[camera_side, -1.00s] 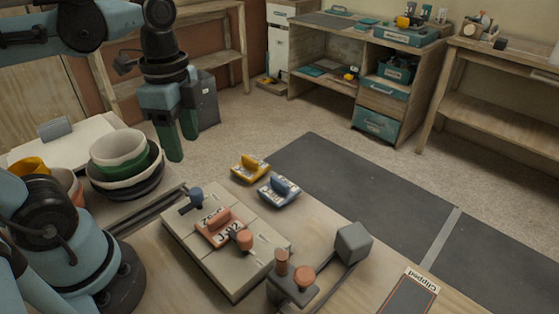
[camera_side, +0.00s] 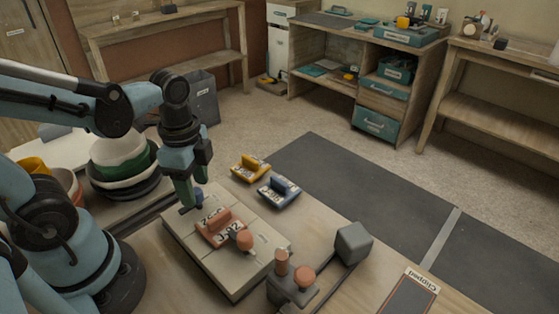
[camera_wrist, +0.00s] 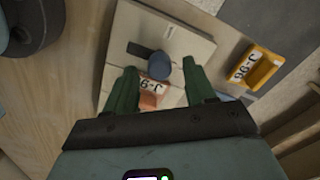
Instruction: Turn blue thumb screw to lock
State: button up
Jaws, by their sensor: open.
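The blue thumb screw (camera_wrist: 162,67) stands at one end of the beige fixture plate (camera_wrist: 190,43), beside a dark slot. My gripper (camera_wrist: 160,80) is open, with its green fingers on either side of the screw in the wrist view. I see a gap between each finger and the screw. In the side view my gripper (camera_side: 192,190) points down over the plate's far left corner, and its fingers mostly hide the blue screw there. An orange labelled block (camera_side: 218,228) sits on the plate, with an orange knob (camera_side: 245,240) beside it.
A yellow labelled block (camera_side: 250,168) and a blue one (camera_side: 279,192) lie behind the plate. A grey cube (camera_side: 353,243) and a post with orange knobs (camera_side: 292,279) stand to the right. Stacked bowls (camera_side: 122,165) stand at the left.

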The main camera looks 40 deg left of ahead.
jog(key=shift+f, duration=0.45)
grip_shut()
